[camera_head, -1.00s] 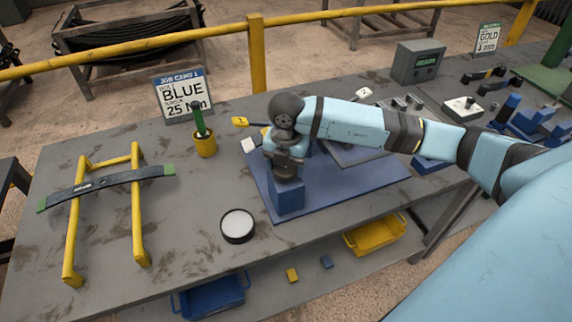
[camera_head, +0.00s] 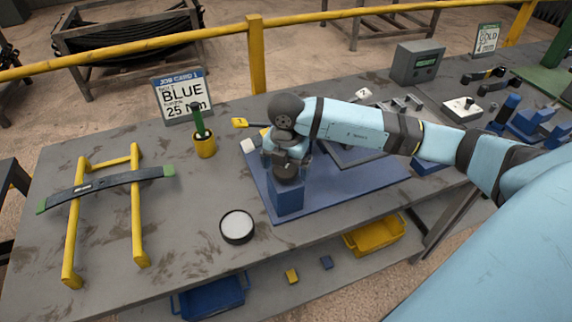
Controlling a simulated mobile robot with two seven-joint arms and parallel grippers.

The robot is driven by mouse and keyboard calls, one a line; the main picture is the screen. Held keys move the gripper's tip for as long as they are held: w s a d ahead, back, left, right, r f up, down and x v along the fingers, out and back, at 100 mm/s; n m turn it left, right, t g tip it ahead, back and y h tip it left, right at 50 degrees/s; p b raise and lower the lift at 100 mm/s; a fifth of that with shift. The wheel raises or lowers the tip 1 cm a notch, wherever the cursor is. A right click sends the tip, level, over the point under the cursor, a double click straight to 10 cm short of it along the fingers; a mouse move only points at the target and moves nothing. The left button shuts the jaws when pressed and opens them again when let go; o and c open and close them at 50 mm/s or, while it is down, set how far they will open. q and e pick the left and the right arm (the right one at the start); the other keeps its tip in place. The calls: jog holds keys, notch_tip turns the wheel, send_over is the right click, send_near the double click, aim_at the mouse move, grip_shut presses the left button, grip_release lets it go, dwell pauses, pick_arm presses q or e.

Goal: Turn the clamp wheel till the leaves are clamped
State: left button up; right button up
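My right gripper (camera_head: 287,172) points down over a blue block (camera_head: 288,200) on the blue base plate (camera_head: 340,200) in the middle of the bench. The hand and wrist cover its fingertips, so I cannot see whether they are open or shut. No clamp wheel shows clearly; the spot under the hand is hidden. A dark curved leaf (camera_head: 108,187) with green ends lies across a yellow stand (camera_head: 139,215) at the left, away from the gripper. I cannot make out leaves in the clamp. My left gripper is not in view.
A job card (camera_head: 183,95) reads BLUE, 25 Nm. A yellow cup (camera_head: 205,147) holds a green-handled tool. A round white-topped dish (camera_head: 237,226) stands near the front edge. A grey display box (camera_head: 417,63) is at the back.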

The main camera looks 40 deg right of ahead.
aim_at(286, 167)
notch_tip(286, 167, up, 14)
jog(key=b, duration=0.1)
dwell(0.5)
jog(key=shift+f, duration=0.1)
